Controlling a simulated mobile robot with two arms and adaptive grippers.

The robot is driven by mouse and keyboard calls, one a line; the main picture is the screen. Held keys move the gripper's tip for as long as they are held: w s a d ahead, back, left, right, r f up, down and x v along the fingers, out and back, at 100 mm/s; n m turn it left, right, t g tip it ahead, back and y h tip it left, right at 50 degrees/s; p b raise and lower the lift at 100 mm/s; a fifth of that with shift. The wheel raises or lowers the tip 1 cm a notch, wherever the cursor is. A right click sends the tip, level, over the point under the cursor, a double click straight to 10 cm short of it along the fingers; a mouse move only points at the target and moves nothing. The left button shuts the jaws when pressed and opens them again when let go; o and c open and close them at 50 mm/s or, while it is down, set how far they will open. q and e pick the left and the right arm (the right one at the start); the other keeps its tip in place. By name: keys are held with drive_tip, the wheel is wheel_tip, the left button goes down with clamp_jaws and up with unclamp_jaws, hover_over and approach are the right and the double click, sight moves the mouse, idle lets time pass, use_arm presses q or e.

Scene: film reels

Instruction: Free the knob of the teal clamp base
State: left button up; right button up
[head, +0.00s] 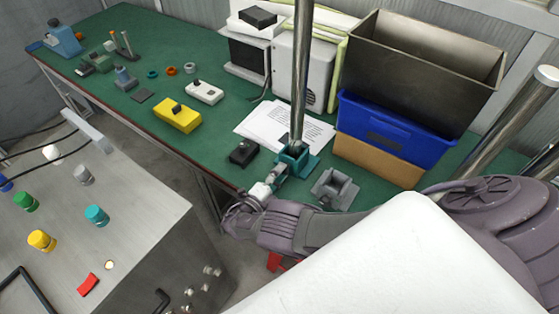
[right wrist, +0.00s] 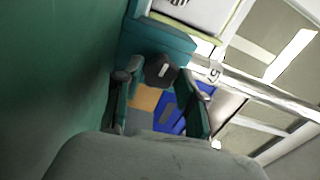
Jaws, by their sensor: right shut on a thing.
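The teal clamp base (head: 297,160) stands near the front edge of the green table, with a tall metal pole (head: 302,70) upright in it. My right gripper (head: 273,181) reaches it from the front. In the right wrist view the base's dark knob (right wrist: 160,70) lies between the fingertips of the right gripper (right wrist: 163,88), with the teal base (right wrist: 150,40) behind it. The gripper is shut on the knob. In the head view the gripper hides the knob. My left gripper is not in view.
A grey clamp base (head: 335,188) stands close on the right. A small black box (head: 243,152) is on the left, papers (head: 285,125) behind. A blue crate (head: 385,130) and a metal bin (head: 420,70) are stacked at the right. A control panel (head: 120,225) stands front left.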

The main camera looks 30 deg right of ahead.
drive_tip(key=shift+w+r+n, duration=0.1)
drive_tip(key=shift+n, duration=0.8)
drive_tip(key=o, duration=1.1)
drive_tip(key=shift+o, duration=0.2)
